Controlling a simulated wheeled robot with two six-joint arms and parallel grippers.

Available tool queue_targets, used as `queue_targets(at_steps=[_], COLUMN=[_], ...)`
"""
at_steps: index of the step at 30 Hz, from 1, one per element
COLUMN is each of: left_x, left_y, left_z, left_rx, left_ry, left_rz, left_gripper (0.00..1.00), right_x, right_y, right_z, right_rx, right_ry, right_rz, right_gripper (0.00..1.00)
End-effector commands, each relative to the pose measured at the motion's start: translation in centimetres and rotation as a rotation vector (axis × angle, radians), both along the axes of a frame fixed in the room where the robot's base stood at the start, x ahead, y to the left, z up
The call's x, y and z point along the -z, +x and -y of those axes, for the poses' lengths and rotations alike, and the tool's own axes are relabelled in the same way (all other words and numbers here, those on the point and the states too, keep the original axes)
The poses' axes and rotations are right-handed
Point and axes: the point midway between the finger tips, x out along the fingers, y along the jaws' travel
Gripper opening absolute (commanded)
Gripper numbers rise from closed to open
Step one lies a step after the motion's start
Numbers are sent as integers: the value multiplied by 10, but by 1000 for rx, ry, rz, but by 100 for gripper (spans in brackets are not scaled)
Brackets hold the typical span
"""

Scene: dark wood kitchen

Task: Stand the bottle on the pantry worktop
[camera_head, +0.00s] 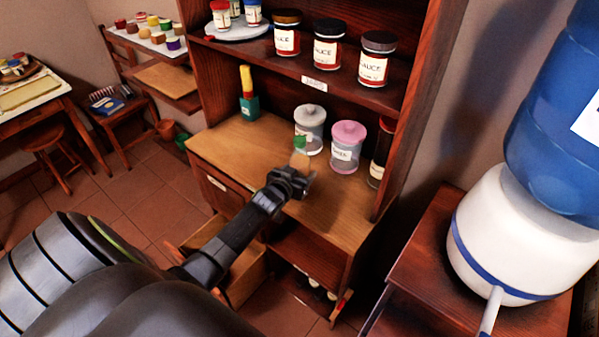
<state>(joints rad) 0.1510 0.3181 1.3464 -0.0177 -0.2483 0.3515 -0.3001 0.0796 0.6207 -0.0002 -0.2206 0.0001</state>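A small bottle (300,160) with a green cap and a tan body is upright at the pantry worktop (237,140), in front of two lidded jars. My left gripper (303,178) reaches in from the lower left, with its fingers at the bottle's lower part. It looks shut on the bottle. The fingers and wrist hide the bottle's base, so I cannot tell whether it touches the worktop. My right gripper is not in view.
A grey-lidded jar (310,128), a pink-lidded jar (346,147) and a dark jar (381,153) stand behind. A green holder (250,107) stands further left. Sauce jars (326,47) fill the shelf above. A water dispenser (515,230) is at right. The worktop's left part is clear.

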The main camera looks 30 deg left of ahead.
Motion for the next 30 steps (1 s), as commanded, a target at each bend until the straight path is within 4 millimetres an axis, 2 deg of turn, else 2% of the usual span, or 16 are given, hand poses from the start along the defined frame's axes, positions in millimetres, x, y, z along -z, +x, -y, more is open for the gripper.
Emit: queue_targets(at_steps=[1,3,16,20,30], left_x=[0,0,-4,-8,-23], left_y=[0,0,-5,-19,-70], left_z=[0,0,0,2,8], left_rx=[0,0,0,0,0], left_ry=[0,0,0,1,0], left_rz=[0,0,-1,-1,-1], left_gripper=[68,77,77,77,77], right_x=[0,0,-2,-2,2], right_y=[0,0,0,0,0], right_z=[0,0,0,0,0], right_rx=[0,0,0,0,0], right_ry=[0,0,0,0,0], right_rz=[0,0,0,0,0], right_gripper=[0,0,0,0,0])
